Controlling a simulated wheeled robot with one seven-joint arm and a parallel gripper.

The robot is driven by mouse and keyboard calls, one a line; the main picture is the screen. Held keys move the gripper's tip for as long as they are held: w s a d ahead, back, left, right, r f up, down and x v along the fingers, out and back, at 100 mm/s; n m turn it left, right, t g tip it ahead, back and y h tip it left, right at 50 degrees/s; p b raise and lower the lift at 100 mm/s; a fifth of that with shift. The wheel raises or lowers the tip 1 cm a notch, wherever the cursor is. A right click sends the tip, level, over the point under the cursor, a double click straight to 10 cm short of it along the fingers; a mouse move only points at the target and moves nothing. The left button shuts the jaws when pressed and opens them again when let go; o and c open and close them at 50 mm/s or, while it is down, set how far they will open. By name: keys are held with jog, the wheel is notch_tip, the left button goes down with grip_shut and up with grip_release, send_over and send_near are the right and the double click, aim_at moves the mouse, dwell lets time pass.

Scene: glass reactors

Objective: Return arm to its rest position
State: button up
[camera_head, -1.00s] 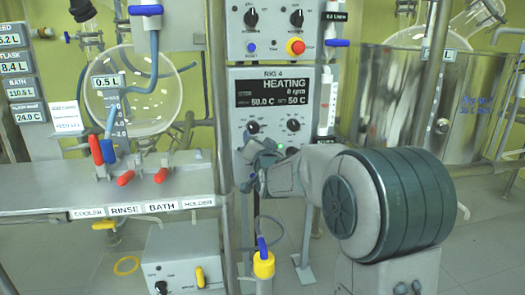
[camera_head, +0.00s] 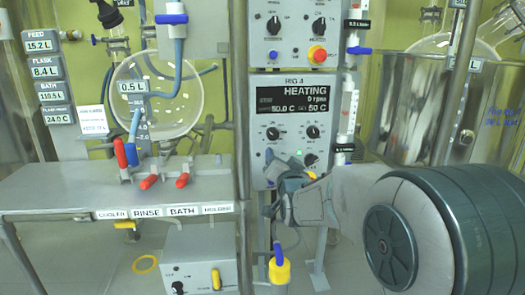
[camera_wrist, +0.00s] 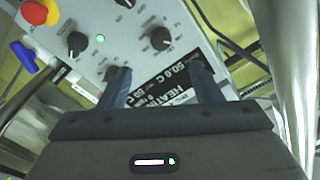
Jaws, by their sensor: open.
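My gripper (camera_head: 278,180) is in front of the lower part of the control panel in the head view, with my arm reaching in from the right. In the wrist view my gripper (camera_wrist: 160,85) shows two dark fingers spread apart with nothing between them. Behind the fingers is the control panel (camera_wrist: 140,30), with its HEATING display (camera_wrist: 165,82), black knobs and a lit green light. The same control panel (camera_head: 335,85) reads 50.0 C and SET 50 C in the head view. The gap between fingers and panel is hard to judge.
A bench (camera_head: 60,193) with red-handled valves stands at the left, below a round glass flask (camera_head: 185,95). A large metal vessel (camera_head: 420,110) stands behind my arm at the right. A red button (camera_wrist: 40,12) is on the panel.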

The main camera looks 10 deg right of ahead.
jog(key=s+r+n+g+p, duration=0.2)
jog(key=s+r+g+p, duration=0.3)
jog(key=s+p, duration=0.5)
jog(key=s+r+n+g+p, duration=0.2)
jog(key=s+r+g+p, duration=0.3)
jog(key=s+p, duration=0.6)
jog(key=s+r+n+g+p, duration=0.2)
jog(key=s+r+g+p, duration=0.3)
jog(key=s+p, duration=0.6)
notch_tip(320, 180, up, 3)
jog(key=shift+s+d+f+g, duration=0.1)
jog(key=shift+s+d+g, duration=0.35)
jog(key=shift+s, duration=0.5)
